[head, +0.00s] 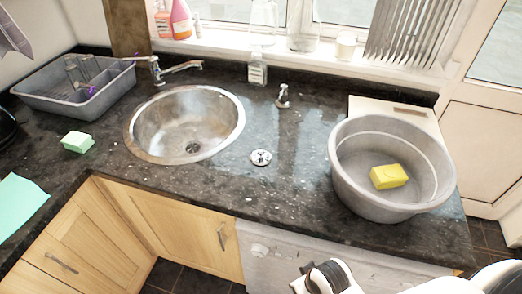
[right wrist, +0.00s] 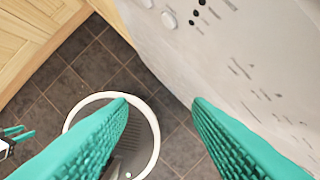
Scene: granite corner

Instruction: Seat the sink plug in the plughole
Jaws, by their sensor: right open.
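The sink plug (head: 261,157), a round chrome disc, lies on the dark granite counter to the right of the sink. The round steel sink (head: 232,118) is empty, and its dark plughole (head: 193,148) shows uncovered in the bottom. My right gripper (right wrist: 159,102) is open and empty, its teal fingers wide apart in the right wrist view, over the floor by the pale cabinet front. Its fingers do not show in the head view. What looks like my left gripper (right wrist: 22,134) shows small at the left edge of the right wrist view; its opening is unclear.
A grey basin (head: 345,185) with a yellow sponge (head: 389,176) stands right of the plug. A tap (head: 165,70) rises behind the sink, and a small chrome fitting (head: 283,97) stands behind the plug. A green sponge (head: 77,142) and dish rack (head: 60,103) are left. Counter around the plug is clear.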

